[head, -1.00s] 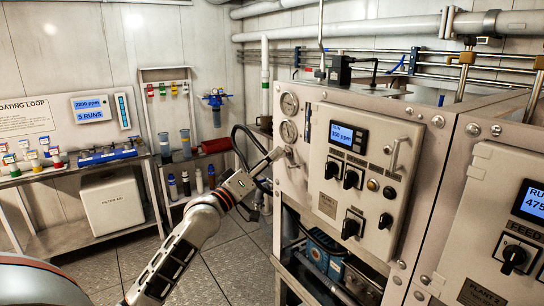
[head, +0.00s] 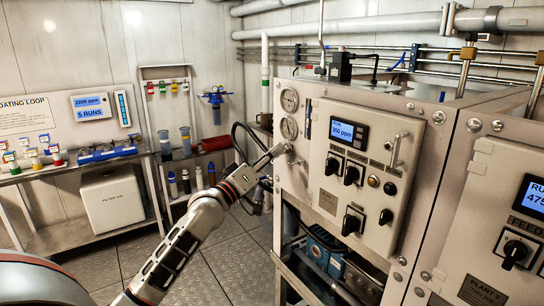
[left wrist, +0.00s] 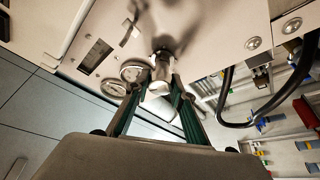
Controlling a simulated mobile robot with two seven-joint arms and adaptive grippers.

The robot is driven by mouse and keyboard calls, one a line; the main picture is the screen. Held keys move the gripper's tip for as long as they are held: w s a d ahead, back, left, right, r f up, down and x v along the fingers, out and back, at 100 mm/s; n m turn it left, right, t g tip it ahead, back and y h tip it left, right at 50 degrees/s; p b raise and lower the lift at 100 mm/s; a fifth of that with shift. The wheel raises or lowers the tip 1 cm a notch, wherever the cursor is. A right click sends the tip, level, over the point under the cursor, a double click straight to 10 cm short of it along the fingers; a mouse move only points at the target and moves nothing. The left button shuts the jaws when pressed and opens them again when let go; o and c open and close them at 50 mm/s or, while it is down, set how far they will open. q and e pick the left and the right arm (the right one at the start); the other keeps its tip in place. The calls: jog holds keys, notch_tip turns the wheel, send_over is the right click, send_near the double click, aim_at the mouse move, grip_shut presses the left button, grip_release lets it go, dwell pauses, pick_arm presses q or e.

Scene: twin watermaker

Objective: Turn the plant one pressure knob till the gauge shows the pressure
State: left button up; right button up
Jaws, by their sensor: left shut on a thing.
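The plant one panel (head: 365,170) stands right of centre in the head view. Two round gauges, an upper one (head: 289,101) and a lower one (head: 289,128), sit on its left side; their needles are too small to read. My left gripper (left wrist: 158,88) is shut on the knob, with a green finger on each side. In the head view my left gripper (head: 276,154) reaches the panel just below the lower gauge and largely hides the knob. My right gripper is not in view.
A black hose (head: 240,145) curves close to my left gripper. A panel handle (head: 397,150) and black switches (head: 351,175) stand out to the right. The floor between is clear.

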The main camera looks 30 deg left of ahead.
pick_arm(q)
jog(key=shift+f+m+h+b, duration=0.2)
jog(key=shift+m+h+b, duration=0.2)
jog(key=shift+m+b, duration=0.9)
jog(key=shift+f+m+h+b, duration=0.1)
jog(key=shift+m+h+b, duration=0.4)
jog(key=shift+h, duration=0.1)
jog(key=m+h+b, duration=0.2)
jog(key=m, duration=0.2)
jog(key=shift+m+h+b, duration=0.3)
jog(key=shift+m+b, duration=0.1)
jog(key=shift+m, duration=0.5)
jog(key=shift+r+m+h, duration=0.2)
jog(key=shift+m+h, duration=0.2)
jog(key=shift+m, duration=0.1)
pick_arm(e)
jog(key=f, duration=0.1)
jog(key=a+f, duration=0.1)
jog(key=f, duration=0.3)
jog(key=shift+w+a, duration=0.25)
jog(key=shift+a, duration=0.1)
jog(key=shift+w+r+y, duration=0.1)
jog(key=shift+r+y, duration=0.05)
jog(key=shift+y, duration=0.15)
